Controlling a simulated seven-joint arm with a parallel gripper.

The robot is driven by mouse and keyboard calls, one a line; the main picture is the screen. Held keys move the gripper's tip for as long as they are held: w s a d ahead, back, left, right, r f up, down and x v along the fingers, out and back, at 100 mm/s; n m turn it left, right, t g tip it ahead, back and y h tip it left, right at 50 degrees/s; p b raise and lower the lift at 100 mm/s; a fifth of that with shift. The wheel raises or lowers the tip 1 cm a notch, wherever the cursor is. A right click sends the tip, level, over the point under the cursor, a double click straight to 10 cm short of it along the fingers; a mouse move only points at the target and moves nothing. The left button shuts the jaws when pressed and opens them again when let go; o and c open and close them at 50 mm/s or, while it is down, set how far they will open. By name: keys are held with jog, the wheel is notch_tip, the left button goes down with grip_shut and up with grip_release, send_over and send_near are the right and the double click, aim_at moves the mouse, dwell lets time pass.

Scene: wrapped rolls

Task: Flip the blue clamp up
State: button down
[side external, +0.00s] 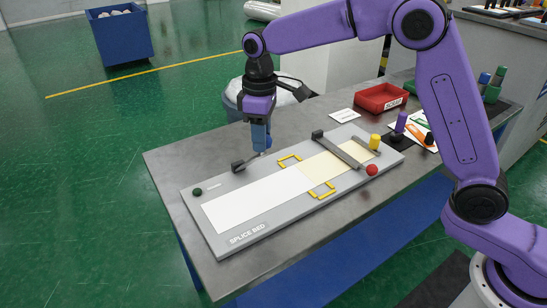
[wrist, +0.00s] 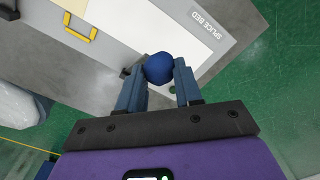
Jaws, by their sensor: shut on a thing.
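The blue clamp's round blue knob (wrist: 159,68) is between the two fingertips of my gripper (wrist: 161,79) in the wrist view. My gripper is shut on this knob. In the side view my gripper (side external: 261,148) points down over the back edge of the splice bed (side external: 228,240), and its fingers mostly hide the knob. The clamp's dark hinge block (side external: 237,166) sits at the back edge of the bed, left of my fingers. A short arm runs from it towards the knob, low over the bed.
Another clamp's bar (side external: 345,153) lies across the bed, with a red knob (side external: 372,170) at its front end. A yellow cylinder (side external: 375,141) stands at the right. Yellow brackets (side external: 322,190) mark the bed's middle. A red tray (side external: 381,97) stands behind. The white strip (side external: 250,200) is clear.

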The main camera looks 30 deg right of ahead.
jog(key=w+d+r, duration=0.1)
jog(key=w+r, duration=0.2)
jog(key=w, duration=0.7)
jog(key=shift+w, duration=0.35)
dwell(0.6)
jog(key=c, duration=0.8)
grip_release()
jog(key=shift+o, duration=0.2)
jog(key=shift+a+r, duration=0.15)
